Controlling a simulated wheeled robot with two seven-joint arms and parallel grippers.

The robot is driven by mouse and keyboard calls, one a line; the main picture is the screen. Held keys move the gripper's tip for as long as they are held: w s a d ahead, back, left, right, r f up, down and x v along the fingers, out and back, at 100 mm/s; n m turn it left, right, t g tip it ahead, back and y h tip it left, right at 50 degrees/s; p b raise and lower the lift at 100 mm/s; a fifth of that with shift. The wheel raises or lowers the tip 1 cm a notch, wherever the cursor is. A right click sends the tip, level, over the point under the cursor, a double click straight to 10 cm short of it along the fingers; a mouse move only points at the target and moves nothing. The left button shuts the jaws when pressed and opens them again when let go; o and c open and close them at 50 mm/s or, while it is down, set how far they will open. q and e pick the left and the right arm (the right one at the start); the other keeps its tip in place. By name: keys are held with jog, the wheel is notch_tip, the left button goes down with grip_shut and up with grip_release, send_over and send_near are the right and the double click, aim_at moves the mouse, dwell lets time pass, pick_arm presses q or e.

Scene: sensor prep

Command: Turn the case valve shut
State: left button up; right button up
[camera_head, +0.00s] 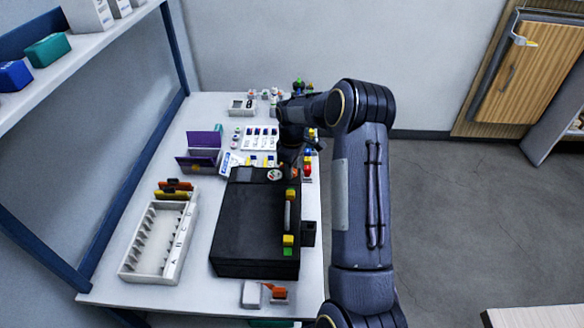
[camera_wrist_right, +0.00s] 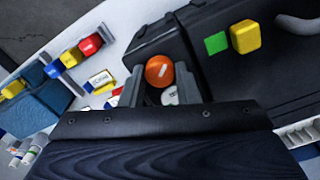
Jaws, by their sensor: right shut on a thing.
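The black case (camera_head: 250,225) lies closed on the white table and shows large in the right wrist view (camera_wrist_right: 235,85). Its orange round valve (camera_wrist_right: 159,70) sits at the case's far right corner in the head view, where only a bit of orange (camera_head: 294,173) shows. My right gripper (camera_wrist_right: 158,88) is shut on the valve, one finger on each side of it. In the head view the gripper (camera_head: 290,165) is mostly hidden under my arm. A white round dial (camera_head: 274,175) is left of the valve. My left gripper is not in view.
Yellow and green blocks (camera_head: 289,246) lie near the case's handle. A white slotted tray (camera_head: 150,262) is to the left, with a purple folder (camera_head: 198,160) behind. Several small colored items stand right of the case and at the back. A shelf (camera_head: 75,50) hangs upper left.

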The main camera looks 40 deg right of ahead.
dwell(0.5)
jog(key=o, duration=1)
jog(key=shift+c, duration=0.2)
jog(key=shift+r, duration=3.9)
jog(key=shift+r, duration=0.1)
jog(key=s+a+r+m+t+y+p, duration=0.1)
jog(key=s+a+r+m+p, duration=0.1)
jog(key=s+a+r, duration=0.5)
jog(key=s+a+r+m+t+y+p, duration=0.15)
jog(key=s+a+r, duration=0.3)
jog(key=r, duration=0.45)
jog(key=s+a+m+t+p, duration=0.1)
jog(key=s+a+p, duration=0.1)
jog(key=s+a, duration=0.3)
jog(key=s+a+r+m+t+y+p, duration=0.1)
jog(key=s+a, duration=0.5)
jog(key=s, duration=0.6)
jog(key=shift+s+a+r+m+t+p, duration=0.15)
jog(key=shift+s+a+m+t+p, duration=0.1)
jog(key=shift+m+t+p, duration=0.4)
